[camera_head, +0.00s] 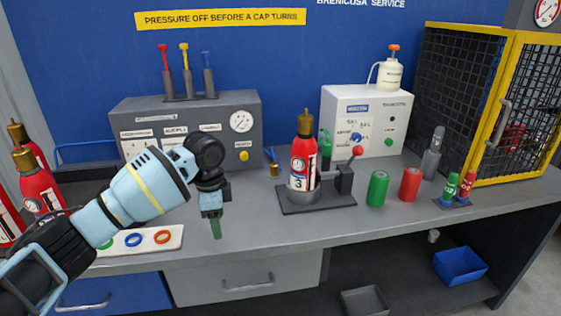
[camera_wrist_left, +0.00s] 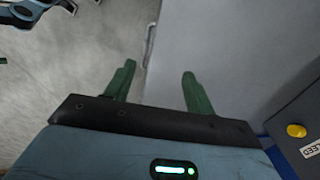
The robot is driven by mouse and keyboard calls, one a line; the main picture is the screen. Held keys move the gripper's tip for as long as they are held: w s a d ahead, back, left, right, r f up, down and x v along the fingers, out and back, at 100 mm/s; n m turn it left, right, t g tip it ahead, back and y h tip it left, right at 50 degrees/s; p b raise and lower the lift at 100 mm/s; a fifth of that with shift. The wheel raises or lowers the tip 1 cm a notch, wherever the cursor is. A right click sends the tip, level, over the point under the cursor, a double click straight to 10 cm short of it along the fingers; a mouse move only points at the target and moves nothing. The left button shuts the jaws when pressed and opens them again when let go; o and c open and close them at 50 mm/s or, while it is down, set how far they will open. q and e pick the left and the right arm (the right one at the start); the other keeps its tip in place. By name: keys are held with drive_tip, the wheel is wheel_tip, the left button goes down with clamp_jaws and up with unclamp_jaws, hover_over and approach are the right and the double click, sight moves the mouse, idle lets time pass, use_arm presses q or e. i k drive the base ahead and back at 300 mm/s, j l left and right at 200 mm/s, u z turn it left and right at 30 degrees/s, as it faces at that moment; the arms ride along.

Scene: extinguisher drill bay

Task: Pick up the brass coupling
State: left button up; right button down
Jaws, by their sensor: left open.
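A small brass-coloured piece (camera_head: 274,170) stands on the grey bench between the grey control box and the red extinguisher marked 3; it may be the brass coupling, but it is too small to be sure. My left gripper (camera_head: 214,228) hangs near the front of the bench, left of and nearer than that piece. In the left wrist view its two green fingers (camera_wrist_left: 157,80) are apart with nothing between them. No brass piece shows in that view. My right gripper is not in view.
The red extinguisher (camera_head: 304,162) stands in a dark clamp stand right of the brass-coloured piece. Green (camera_head: 377,189) and red (camera_head: 411,185) cylinders stand farther right. A white tray with coloured rings (camera_head: 163,237) lies left of my gripper. The bench front between gripper and stand is clear.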

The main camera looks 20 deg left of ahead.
sight(275, 166)
drive_tip(key=i, duration=1.2)
